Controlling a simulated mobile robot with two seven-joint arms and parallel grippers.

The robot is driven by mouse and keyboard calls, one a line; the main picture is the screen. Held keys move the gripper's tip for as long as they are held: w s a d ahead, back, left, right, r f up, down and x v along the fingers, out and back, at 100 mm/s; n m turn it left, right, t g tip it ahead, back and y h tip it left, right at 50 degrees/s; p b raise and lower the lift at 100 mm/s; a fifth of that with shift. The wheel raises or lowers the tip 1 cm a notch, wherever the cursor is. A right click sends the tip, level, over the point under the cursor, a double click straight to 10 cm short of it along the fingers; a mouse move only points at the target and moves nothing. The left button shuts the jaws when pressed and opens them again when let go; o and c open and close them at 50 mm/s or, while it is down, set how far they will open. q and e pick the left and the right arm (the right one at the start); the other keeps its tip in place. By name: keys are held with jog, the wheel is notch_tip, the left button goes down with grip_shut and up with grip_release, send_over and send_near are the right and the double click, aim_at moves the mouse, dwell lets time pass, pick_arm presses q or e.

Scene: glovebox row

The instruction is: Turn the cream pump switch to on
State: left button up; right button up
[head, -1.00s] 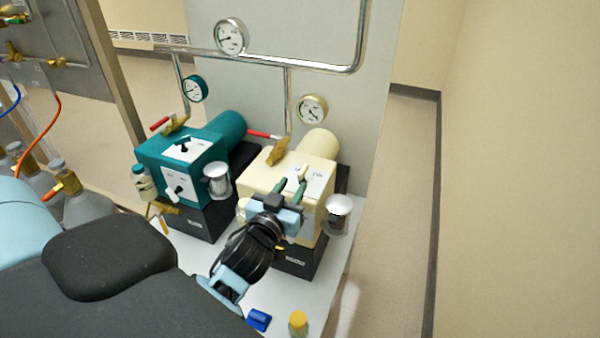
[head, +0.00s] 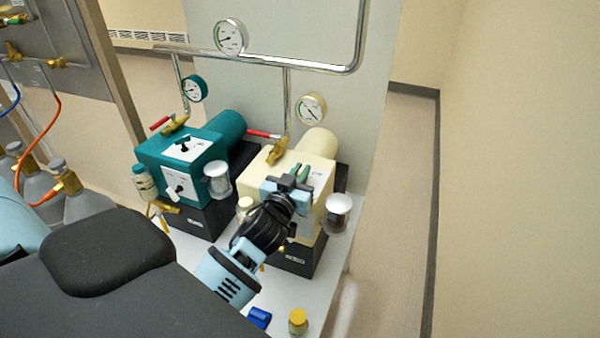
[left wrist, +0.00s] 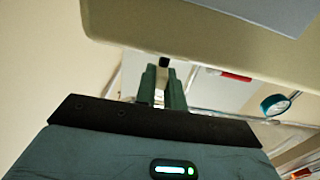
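The cream pump (head: 318,145) stands on the right of the shelf, with a white plate (head: 320,176) on its top. Its cream lever switch is hidden in the head view behind my left gripper (head: 299,172). The switch markings are too small to read. My right gripper is not in view.
A teal pump (head: 165,160) with black switches stands close on the left. A glass jar (head: 337,212) hangs at the cream pump's right. A blue item (head: 259,318) and a yellow-capped bottle (head: 298,322) are at the shelf's front. The floor at right is clear.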

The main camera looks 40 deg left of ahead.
pick_arm(q)
grip_shut()
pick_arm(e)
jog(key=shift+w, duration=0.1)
pick_arm(q)
jog(key=shift+r+m+h+p, duration=0.2)
jog(key=shift+m+h+p, duration=0.2)
jog(key=shift+h+p, duration=0.15)
jog(key=m+h, duration=0.1)
jog(key=h+p, duration=0.1)
jog(key=h, duration=0.1)
jog(key=shift+a+m, duration=0.25)
jog(key=shift+m, duration=0.15)
jog(key=shift+f+m+h, duration=0.1)
jog(key=shift+m+h, duration=0.5)
jog(key=shift+h, duration=0.25)
jog(key=shift+a+f+m+h, duration=0.15)
jog(key=shift+m+h, duration=0.55)
jog(key=shift+h, duration=0.4)
jog(key=shift+m+h, duration=0.3)
jog(key=shift+h, duration=0.2)
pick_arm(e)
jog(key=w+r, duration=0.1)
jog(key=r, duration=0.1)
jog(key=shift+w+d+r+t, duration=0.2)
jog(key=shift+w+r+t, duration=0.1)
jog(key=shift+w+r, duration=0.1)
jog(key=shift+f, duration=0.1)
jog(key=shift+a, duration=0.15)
